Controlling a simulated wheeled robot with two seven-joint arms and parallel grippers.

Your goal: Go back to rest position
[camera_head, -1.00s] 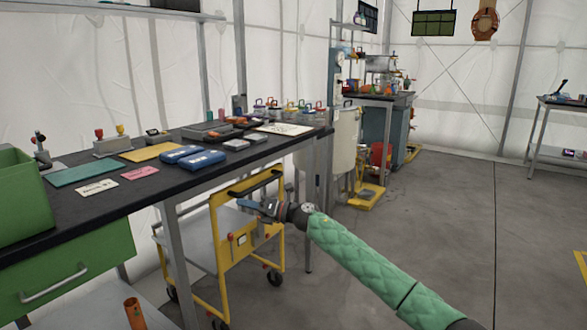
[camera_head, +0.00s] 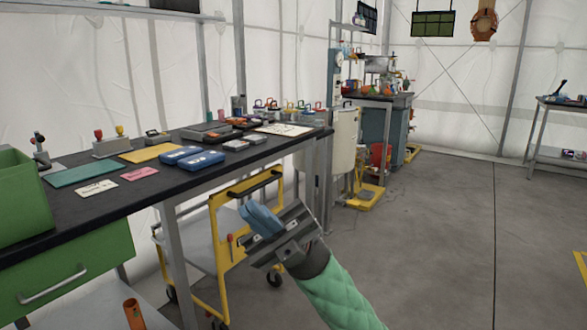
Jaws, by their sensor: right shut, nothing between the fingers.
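My right gripper (camera_head: 258,222) is in front of the yellow cart, below the front edge of the black workbench, with blue fingertips pointing up and to the left. It is shut with nothing between its fingers, and touches nothing that I can make out. My right arm, in a green quilted sleeve, comes up from the bottom of the picture. My left gripper does not show.
The black workbench (camera_head: 110,205) on the left holds a green bin (camera_head: 22,200), blue cases (camera_head: 192,158) and flat cards. The yellow cart (camera_head: 222,262) stands under it. Open grey floor (camera_head: 440,240) lies to the right.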

